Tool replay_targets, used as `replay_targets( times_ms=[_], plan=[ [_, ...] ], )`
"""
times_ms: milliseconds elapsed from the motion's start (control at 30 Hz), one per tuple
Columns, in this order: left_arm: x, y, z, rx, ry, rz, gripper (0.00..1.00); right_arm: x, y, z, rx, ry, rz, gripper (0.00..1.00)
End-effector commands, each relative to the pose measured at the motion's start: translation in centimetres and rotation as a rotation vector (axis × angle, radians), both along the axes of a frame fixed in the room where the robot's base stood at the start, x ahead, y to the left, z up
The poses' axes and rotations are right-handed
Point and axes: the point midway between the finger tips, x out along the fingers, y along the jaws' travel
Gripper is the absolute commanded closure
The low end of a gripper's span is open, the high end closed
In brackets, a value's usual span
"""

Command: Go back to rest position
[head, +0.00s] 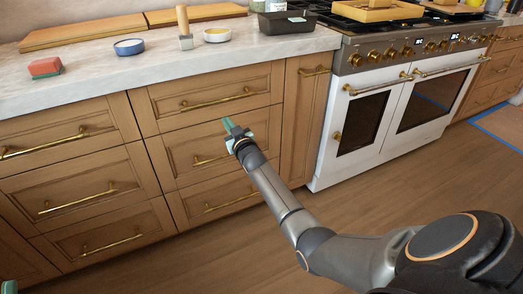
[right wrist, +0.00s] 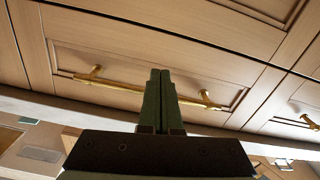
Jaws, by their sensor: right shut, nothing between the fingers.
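My right gripper (head: 230,127) is raised in front of the wooden drawer fronts in the head view, below the counter's edge. In the right wrist view its two green fingers (right wrist: 160,100) are pressed together with nothing between them. Behind them is a drawer with a long brass handle (right wrist: 140,86); the fingers overlap this handle in the picture, and I cannot tell how far apart they are. At the bottom left corner of the head view a small green and dark piece (head: 9,287) shows, likely my left gripper's tip; its state is not clear.
The pale counter (head: 100,78) holds a red sponge (head: 45,67), a blue bowl (head: 129,47), a wooden-handled brush (head: 184,28), a yellowish bowl (head: 217,35), a dark tray (head: 286,22) and cutting boards (head: 85,32). A white stove (head: 400,110) stands right. The wooden floor (head: 200,262) is clear.

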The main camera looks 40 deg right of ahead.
Motion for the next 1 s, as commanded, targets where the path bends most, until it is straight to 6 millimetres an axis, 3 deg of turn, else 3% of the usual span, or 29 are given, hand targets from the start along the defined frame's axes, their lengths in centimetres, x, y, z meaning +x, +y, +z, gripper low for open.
replay_targets(
  times_ms=[500, 667, 767, 1000],
  plan=[
    [0.0, 0.0, -0.1, 0.000, 0.002, 0.000, 0.50, 0.0, 0.0, 0.0, -0.001, -0.001, 0.001, 1.00],
    [0.0, 0.0, -0.1, 0.000, 0.002, 0.000, 0.50, -1.4, 1.2, 0.3, -0.047, -0.027, 0.032, 1.00],
    [0.0, 0.0, -0.1, -0.001, 0.001, 0.000, 0.50, -3.6, 3.5, 1.1, -0.110, -0.073, 0.086, 1.00],
    [0.0, 0.0, 0.0, 0.000, 0.001, 0.000, 0.50, -11.9, 12.8, 4.4, -0.234, -0.229, 0.285, 1.00]
  ],
)
